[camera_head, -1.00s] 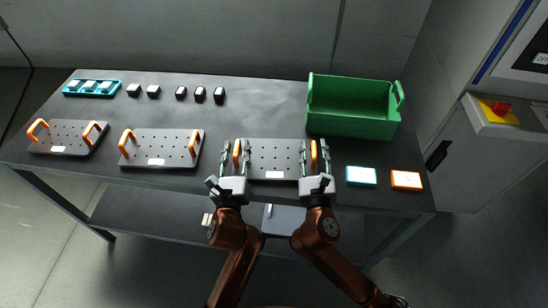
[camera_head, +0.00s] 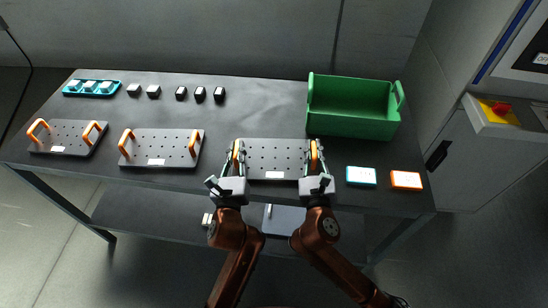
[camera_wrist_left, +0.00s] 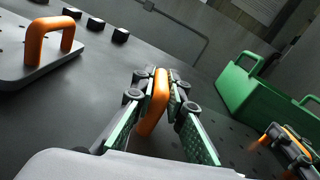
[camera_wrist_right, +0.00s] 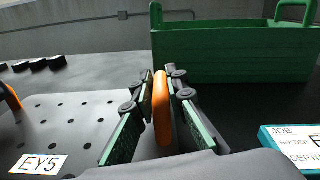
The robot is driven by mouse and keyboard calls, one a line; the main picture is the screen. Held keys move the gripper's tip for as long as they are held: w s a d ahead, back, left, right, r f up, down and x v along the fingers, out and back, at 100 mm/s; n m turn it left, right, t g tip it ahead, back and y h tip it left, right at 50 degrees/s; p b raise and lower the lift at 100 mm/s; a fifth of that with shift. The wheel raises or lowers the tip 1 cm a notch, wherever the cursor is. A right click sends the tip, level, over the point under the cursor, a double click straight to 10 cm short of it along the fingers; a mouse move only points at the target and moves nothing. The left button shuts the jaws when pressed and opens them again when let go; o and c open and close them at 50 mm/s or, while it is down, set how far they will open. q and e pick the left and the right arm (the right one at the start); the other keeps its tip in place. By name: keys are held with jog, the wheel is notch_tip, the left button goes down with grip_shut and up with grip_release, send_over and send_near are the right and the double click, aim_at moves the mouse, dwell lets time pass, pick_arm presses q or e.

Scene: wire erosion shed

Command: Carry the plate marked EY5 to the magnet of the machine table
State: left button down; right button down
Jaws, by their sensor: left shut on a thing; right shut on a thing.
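The plate marked EY5 (camera_head: 274,160) is a dark, perforated plate with an orange handle at each end, lying on the bench near its front edge. Its white EY5 label (camera_wrist_right: 38,164) is readable in the right wrist view. My left gripper (camera_head: 238,152) is shut on the plate's left orange handle (camera_wrist_left: 156,100). My right gripper (camera_head: 315,154) is shut on its right orange handle (camera_wrist_right: 161,108). The plate appears to rest on the bench top. The machine table's magnet is not recognisable in these views.
Two similar handled plates lie left, the middle one (camera_head: 160,149) and the far-left one (camera_head: 66,137). A green crate (camera_head: 352,125) stands behind right. A teal-edged card (camera_head: 361,176) and an orange-edged card (camera_head: 406,180) lie right. Several dark blocks and a teal tray (camera_head: 92,88) are at the back left.

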pick_arm(q)
jog(key=shift+a, duration=0.1)
